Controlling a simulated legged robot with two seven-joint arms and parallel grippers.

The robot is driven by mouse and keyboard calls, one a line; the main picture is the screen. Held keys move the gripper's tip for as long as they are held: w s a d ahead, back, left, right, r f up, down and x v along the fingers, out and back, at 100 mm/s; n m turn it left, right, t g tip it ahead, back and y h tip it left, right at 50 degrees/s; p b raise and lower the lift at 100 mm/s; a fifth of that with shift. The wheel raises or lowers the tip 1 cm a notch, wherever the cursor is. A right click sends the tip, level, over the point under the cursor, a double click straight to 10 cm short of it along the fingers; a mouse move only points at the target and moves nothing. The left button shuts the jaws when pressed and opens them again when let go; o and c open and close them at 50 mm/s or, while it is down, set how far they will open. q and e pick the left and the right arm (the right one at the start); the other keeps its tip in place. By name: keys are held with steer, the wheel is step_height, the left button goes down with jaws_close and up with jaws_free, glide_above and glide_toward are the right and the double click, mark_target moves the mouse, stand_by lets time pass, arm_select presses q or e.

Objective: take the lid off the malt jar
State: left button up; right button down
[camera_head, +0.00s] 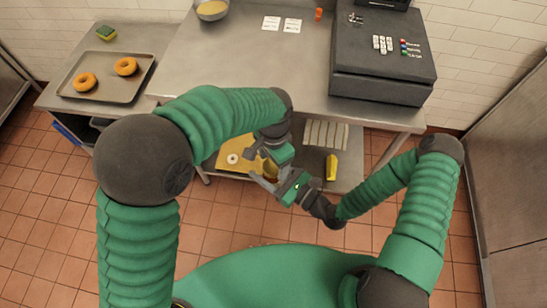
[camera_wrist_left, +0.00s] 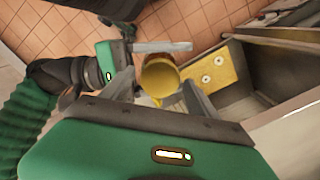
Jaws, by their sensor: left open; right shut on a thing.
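The malt jar shows in the left wrist view as a small yellowish round jar (camera_wrist_left: 174,60) with a yellow disc-like lid (camera_wrist_left: 157,79) facing my left gripper. My right gripper (camera_head: 270,180) is shut on the jar; one grey finger lies along its side in the left wrist view. My left gripper (camera_wrist_left: 158,92) is open, its two fingers on either side of the lid in the picture; I cannot tell whether they touch it. In the head view my left gripper (camera_head: 262,153) is just above my right one, and the jar is mostly hidden by the grippers.
A steel counter (camera_head: 250,75) bears a bowl (camera_head: 212,9), two white cards and a black register (camera_head: 382,55). A tray (camera_head: 107,91) with two bagels stands left. Below the counter are a yellow board (camera_head: 228,166), a pale slatted thing (camera_head: 325,134) and a yellow object (camera_head: 332,166).

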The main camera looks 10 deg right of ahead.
arm_select(q)
steer(key=c, duration=1.3)
steer(key=o, duration=1.4)
steer(key=shift+c, duration=0.2)
